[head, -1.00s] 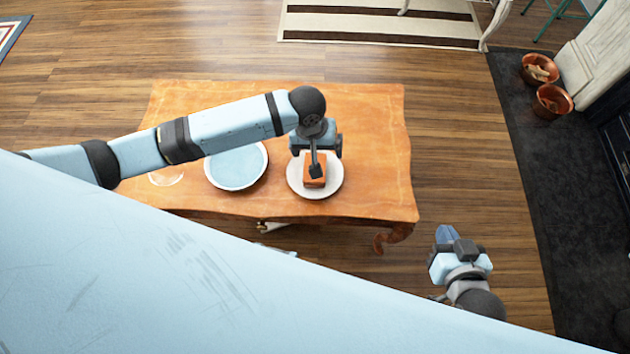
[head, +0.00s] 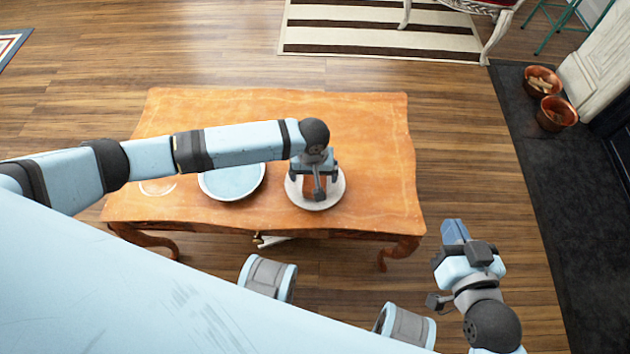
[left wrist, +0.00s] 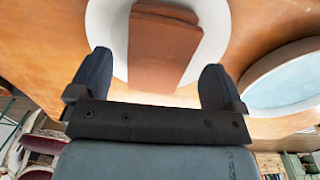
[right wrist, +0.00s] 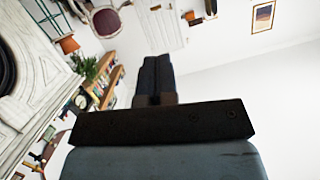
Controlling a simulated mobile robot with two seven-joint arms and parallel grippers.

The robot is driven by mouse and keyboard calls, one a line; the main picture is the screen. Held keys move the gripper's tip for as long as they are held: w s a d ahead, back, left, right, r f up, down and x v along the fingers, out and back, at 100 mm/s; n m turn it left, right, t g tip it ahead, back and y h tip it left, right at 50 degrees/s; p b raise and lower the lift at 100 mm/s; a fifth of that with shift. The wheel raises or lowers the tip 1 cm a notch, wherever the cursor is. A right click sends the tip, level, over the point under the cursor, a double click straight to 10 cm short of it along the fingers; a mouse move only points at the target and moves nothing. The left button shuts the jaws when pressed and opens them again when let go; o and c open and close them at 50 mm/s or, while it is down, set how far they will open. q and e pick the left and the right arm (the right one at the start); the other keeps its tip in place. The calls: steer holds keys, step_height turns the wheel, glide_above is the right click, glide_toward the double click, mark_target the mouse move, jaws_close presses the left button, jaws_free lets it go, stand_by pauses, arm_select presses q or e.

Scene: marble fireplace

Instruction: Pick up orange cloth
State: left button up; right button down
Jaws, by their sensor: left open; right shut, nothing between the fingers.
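The folded orange cloth (left wrist: 162,50) lies on a round white plate (head: 330,199) on the wooden table (head: 370,140). In the head view my left arm and gripper partly cover the cloth (head: 308,186). My left gripper (head: 317,188) is open over the plate. In the left wrist view its fingers (left wrist: 153,80) are apart, with the cloth between and just beyond them. I cannot tell whether either finger touches it. My right gripper (head: 454,232) is shut and empty, off the table's front right corner. Its closed fingers show in the right wrist view (right wrist: 157,78).
A pale blue plate (head: 232,182) stands left of the white plate. A clear glass dish (head: 158,186) is near the table's left end. The table's right part is clear. Copper buckets (head: 556,112) stand on the dark hearth at the right.

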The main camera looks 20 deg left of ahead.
arm_select(q)
step_height(320, 180, down, 3)
steer(key=shift+w+d+r+b, duration=0.1)
steer(key=shift+b, duration=0.25)
steer(key=c, duration=1)
arm_select(e)
steer(key=shift+w+a+r+t+y, duration=0.2)
steer(key=shift+a+r+t, duration=0.1)
steer(key=shift+r, duration=0.3)
steer(key=shift+w+a+r+t+y, duration=0.1)
steer(key=shift+a+r+t+y, duration=0.15)
steer(key=shift+r, duration=0.35)
arm_select(q)
steer(key=shift+r, duration=0.45)
step_height(320, 180, up, 8)
steer(key=p, duration=0.3)
steer(key=shift+f, duration=0.25)
step_height(320, 180, up, 11)
steer(key=p, duration=0.3)
steer(key=shift+r, duration=0.2)
arm_select(e)
steer(key=s+d+f+g+h, duration=0.2)
steer(key=d+f+g, duration=0.1)
steer(key=f, duration=0.2)
steer(key=shift+s+d+f, duration=0.2)
steer(key=shift+d+f, duration=0.05)
steer(key=shift+f, duration=0.15)
